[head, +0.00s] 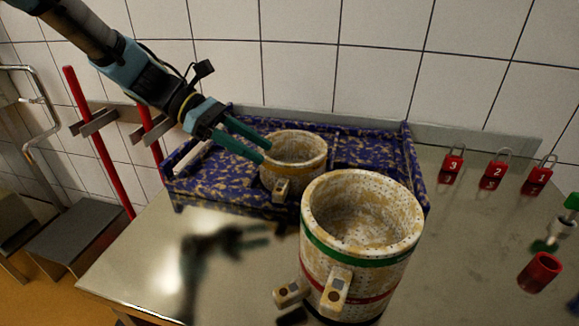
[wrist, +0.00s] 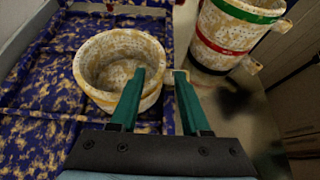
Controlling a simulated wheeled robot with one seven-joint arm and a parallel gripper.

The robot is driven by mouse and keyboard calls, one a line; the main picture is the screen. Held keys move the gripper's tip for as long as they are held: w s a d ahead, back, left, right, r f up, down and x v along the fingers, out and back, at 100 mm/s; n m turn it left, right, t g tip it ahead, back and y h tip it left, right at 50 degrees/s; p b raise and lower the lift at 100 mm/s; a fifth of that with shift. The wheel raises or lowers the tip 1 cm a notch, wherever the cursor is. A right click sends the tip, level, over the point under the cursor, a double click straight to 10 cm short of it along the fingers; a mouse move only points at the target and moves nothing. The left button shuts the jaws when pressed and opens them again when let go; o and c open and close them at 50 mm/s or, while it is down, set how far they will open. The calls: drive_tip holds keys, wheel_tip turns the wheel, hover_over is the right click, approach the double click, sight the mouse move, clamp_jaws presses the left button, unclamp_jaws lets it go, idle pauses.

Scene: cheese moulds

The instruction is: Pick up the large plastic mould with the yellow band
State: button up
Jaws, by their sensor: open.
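A smaller white, tan-stained mould (head: 288,172) with a side handle stands in the blue speckled tray; it also shows in the wrist view (wrist: 92,88). A larger, similarly stained mould (head: 375,262) with a green and a red band and blocky handles stands upright on the steel table in front; it is at the upper right of the wrist view (wrist: 222,30). Contact cannot be told.
The blue, tan-speckled tray (head: 225,187) has raised edges and lies at the back against the tiled wall. Red numbered padlocks (head: 493,172) and a red cup (head: 540,271) are at the right. The table's front left (head: 150,255) is bare. Red poles (head: 98,142) stand at the left.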

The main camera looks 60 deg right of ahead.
sight(274, 162)
drive_tip(key=shift+a+p+x, duration=0.15)
drive_tip(key=shift+p+x, duration=0.2)
drive_tip(key=shift+x, duration=1.4)
drive_tip(key=shift+a+p+x, duration=0.1)
drive_tip(key=shift+p+x, duration=0.25)
drive_tip(key=shift+x, duration=1.4)
drive_tip(key=shift+f, duration=0.15)
drive_tip(key=shift+c, duration=0.4)
clamp_jaws()
